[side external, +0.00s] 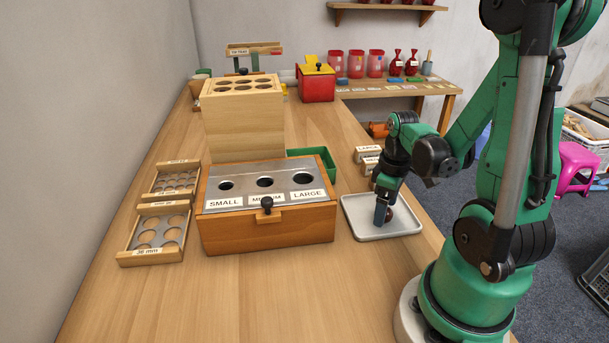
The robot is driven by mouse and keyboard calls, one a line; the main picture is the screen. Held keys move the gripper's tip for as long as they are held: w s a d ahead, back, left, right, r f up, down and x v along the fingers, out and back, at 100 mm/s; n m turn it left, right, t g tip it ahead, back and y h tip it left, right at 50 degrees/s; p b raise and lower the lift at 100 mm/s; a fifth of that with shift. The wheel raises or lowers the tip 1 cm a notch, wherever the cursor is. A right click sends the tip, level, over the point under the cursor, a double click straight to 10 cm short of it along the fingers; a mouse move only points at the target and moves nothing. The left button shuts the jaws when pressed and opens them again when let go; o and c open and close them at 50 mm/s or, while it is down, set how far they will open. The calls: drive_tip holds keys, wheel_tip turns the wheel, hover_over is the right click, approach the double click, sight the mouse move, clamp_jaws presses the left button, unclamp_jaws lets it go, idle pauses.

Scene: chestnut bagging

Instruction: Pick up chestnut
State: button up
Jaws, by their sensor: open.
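A brown chestnut (389,212) shows in small part in the side external view, low at my gripper's fingers over the white tray. My gripper (383,214) points down into the tray (362,231), its fingertips close to the tray floor. The jaws are open. The chestnut is beside or between the fingers; which one I cannot tell, as a finger hides much of it. The rest of the tray floor in sight looks bare.
A wooden sorting box (268,232) with holes labelled SMALL, a partly hidden word, and LARGE stands left of the tray. A green bin (322,163) is behind it. Small labelled blocks (367,155) stand behind the tray. Sieve trays (156,234) lie far left. The front table is clear.

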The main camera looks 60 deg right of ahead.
drive_tip(key=shift+f, duration=0.7)
drive_tip(key=c, duration=0.9)
drive_tip(key=shift+r, duration=0.1)
drive_tip(key=shift+c, duration=0.2)
